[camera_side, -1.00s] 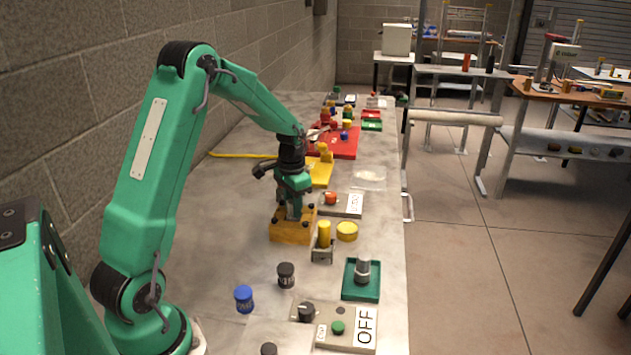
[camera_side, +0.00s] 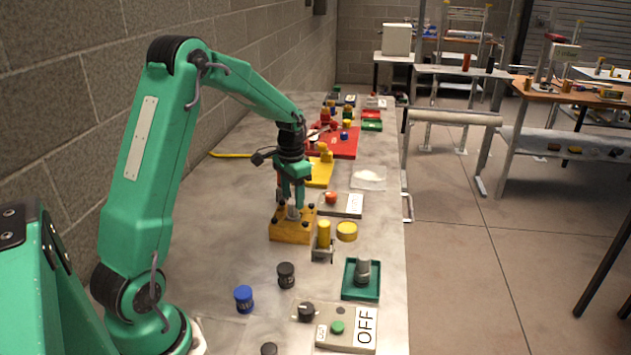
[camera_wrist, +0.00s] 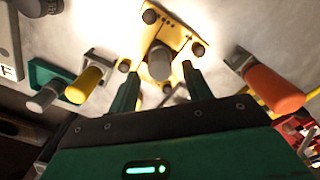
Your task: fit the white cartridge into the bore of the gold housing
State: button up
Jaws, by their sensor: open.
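The gold housing (camera_side: 292,232) is a square block with dark knobs at its corners, on the bench below my gripper (camera_side: 292,203). A pale grey-white cylinder, which looks like the cartridge (camera_side: 293,212), stands upright at the middle of the housing. In the wrist view, the cartridge's round end (camera_wrist: 160,62) shows over the middle of the yellow-gold housing (camera_wrist: 180,22). My gripper's fingers (camera_wrist: 160,82) are spread apart, with a gap between them and the cartridge. The bore is hidden by the cartridge, so its seating depth cannot be told.
A yellow cylinder in a grey holder (camera_side: 323,236) and a yellow round cap (camera_side: 347,231) stand close right of the housing. A green tray (camera_side: 361,280) with a grey cylinder and a switch panel (camera_side: 345,330) lie nearer. The bench left of the housing is clear.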

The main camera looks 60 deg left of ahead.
notch_tip(320, 180, up, 9)
jog(key=shift+f, duration=0.15)
dwell(0.5)
jog(key=s+d+r+t, duration=0.1)
jog(key=s+d+r, duration=0.3)
jog(key=d, duration=0.2)
jog(key=s+d+r+t, duration=0.2)
jog(key=s+d+r, duration=0.2)
jog(key=d, duration=0.3)
jog(key=s+d+f+t, duration=0.1)
jog(key=s+d+t, duration=0.1)
jog(key=s+d, duration=0.5)
jog(key=shift+s+d+t, duration=0.25)
jog(key=shift+s+t, duration=0.05)
jog(key=shift+s, duration=1.85)
jog(key=shift+o, duration=0.3)
